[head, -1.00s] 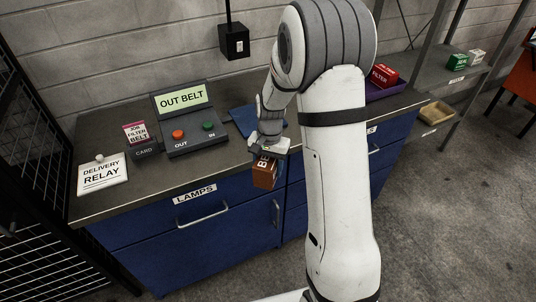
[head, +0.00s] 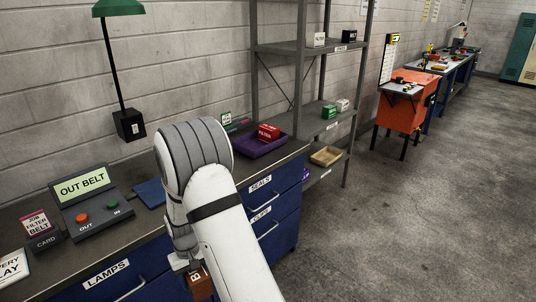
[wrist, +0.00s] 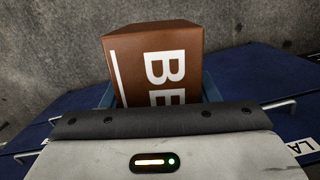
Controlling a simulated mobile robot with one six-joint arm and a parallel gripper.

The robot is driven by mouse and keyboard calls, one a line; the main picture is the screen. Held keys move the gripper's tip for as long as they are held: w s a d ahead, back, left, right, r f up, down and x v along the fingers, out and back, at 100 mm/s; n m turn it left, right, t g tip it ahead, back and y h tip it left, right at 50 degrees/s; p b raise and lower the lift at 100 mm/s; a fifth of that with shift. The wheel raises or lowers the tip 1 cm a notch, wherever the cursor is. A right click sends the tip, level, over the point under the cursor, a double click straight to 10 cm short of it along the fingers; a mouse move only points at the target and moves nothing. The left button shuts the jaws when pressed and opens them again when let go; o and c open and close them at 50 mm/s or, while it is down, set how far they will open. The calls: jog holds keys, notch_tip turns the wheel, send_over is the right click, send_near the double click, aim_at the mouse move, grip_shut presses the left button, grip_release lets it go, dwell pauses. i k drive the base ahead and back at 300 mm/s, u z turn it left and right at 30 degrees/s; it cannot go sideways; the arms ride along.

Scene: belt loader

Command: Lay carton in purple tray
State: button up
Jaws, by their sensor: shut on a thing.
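A brown carton (wrist: 130,62) with white letters "BE" is held in my gripper, and fills the upper middle of the wrist view. In the head view the carton (head: 200,284) shows low, in front of the blue drawers, partly hidden by my arm. My gripper (head: 186,264) is shut on it; its fingertips are mostly hidden. The purple tray (head: 279,145) stands on the right end of the counter, well away from my gripper. A red box marked FILTER (head: 268,132) is in the tray.
The counter (head: 120,247) bears the OUT BELT control panel (head: 88,202), a job card (head: 38,228) and a blue flat item (head: 150,192). A grey shelf rack (head: 300,75) stands beyond, with a tan tray (head: 326,156) on a lower shelf. Floor at right is clear.

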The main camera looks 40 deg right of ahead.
aim_at(252, 149)
jog(key=k, duration=0.75)
jog(key=z, duration=0.6)
jog(key=i, duration=1.35)
jog(key=z, duration=0.25)
